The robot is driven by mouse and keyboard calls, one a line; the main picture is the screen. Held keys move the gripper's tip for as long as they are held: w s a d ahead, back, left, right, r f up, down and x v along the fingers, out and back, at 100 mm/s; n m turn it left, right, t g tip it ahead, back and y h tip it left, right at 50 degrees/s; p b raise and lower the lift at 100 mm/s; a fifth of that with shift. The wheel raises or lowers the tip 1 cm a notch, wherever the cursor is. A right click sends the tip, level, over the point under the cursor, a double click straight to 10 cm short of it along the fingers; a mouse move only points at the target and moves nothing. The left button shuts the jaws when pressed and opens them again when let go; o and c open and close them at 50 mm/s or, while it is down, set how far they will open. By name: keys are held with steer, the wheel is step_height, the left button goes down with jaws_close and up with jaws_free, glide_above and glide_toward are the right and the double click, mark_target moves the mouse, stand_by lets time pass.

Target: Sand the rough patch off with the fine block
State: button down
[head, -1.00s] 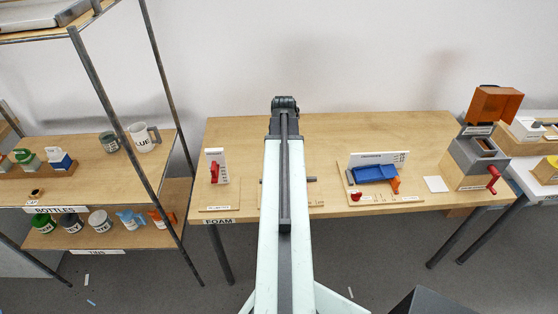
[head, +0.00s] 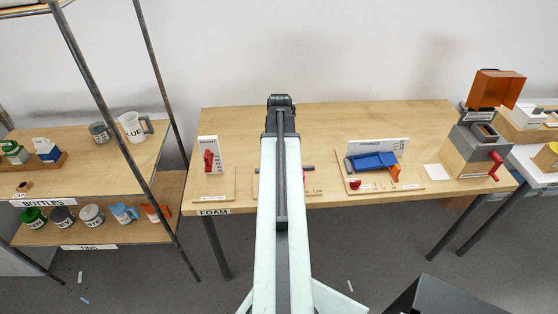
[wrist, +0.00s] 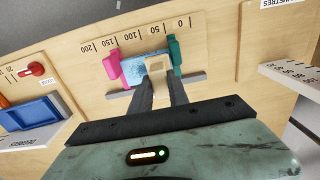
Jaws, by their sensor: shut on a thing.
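In the wrist view my gripper (wrist: 161,92) is shut on a small tan block (wrist: 157,65); I cannot tell its grit. The tan block is at a light blue piece (wrist: 143,68) that looks like foam. The blue piece lies between a pink jaw (wrist: 116,66) and a teal jaw (wrist: 174,52) on a wooden board with a scale from 0 to 200. Whether the tan block touches the blue piece is unclear. No rough patch can be made out. In the head view my arm hides the gripper and most of this board.
A board with a blue tray (head: 376,162) and degree scale stands to the right. An upright height gauge (head: 209,158) with a red part stands left. A grey box machine (head: 478,150) is at the table's right end. Shelves with bottles and tins (head: 92,214) are left.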

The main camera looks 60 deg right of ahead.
steer(key=shift+f+b, duration=1.1)
steer(key=shift+f, duration=0.1)
steer(key=shift+r, duration=0.1)
steer(key=shift+s+d, duration=0.75)
steer(key=shift+s, duration=0.35)
steer(key=shift+s+d, duration=0.75)
steer(key=shift+s, duration=0.3)
steer(key=shift+w+a, duration=0.8)
steer(key=shift+w, duration=0.3)
steer(key=shift+w+a, duration=0.75)
steer(key=shift+w, duration=0.35)
